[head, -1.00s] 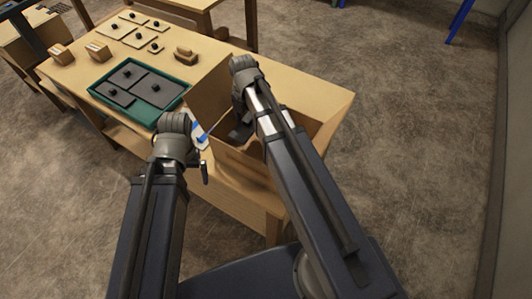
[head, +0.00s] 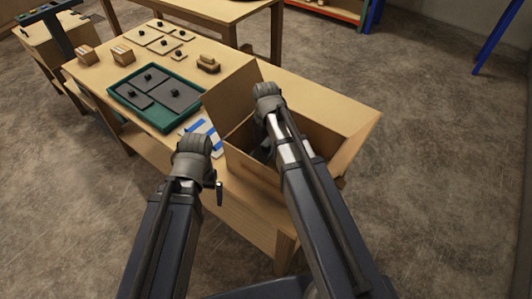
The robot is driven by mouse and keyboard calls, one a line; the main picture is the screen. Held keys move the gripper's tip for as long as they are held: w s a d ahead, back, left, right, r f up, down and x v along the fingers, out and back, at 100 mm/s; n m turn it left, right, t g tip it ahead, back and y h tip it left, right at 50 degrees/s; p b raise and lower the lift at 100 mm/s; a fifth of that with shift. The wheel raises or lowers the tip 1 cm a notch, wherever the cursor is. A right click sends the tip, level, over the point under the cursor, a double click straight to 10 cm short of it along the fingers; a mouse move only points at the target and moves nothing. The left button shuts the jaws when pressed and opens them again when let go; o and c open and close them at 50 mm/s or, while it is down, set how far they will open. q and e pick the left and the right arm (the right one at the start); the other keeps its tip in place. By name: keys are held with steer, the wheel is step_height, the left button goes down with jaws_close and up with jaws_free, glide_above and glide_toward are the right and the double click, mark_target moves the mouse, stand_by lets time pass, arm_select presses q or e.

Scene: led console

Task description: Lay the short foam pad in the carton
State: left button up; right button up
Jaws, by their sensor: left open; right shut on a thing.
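The open carton (head: 252,168) stands on the near right part of the table, its flaps spread outward. My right gripper (head: 262,152) reaches down inside it and is shut on a dark piece, apparently the short foam pad. The arm and carton walls hide most of that piece, and I cannot tell if it touches the carton floor. My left gripper (head: 215,193) is open and empty, at the table's near edge left of the carton.
A green tray (head: 165,128) with dark grey knobbed pads lies left of the carton. A blue-and-white item (head: 203,133) lies between them. Several pale knobbed plates (head: 163,45), wooden blocks (head: 88,55) and a brush-like block (head: 208,64) stand farther back.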

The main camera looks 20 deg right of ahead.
mark_target(266, 145)
arm_select(q)
steer(key=shift+f+b, duration=0.65)
steer(key=shift+f, duration=0.5)
arm_select(e)
steer(key=shift+f, duration=1.15)
arm_select(q)
steer(key=shift+f, duration=0.1)
arm_select(e)
steer(key=shift+f, duration=0.1)
steer(key=shift+f, duration=0.15)
steer(key=o, duration=1.3)
arm_select(q)
step_height(266, 145, up, 12)
steer(key=p, duration=1.2)
arm_select(e)
step_height(266, 145, up, 12)
steer(key=shift+r, duration=0.25)
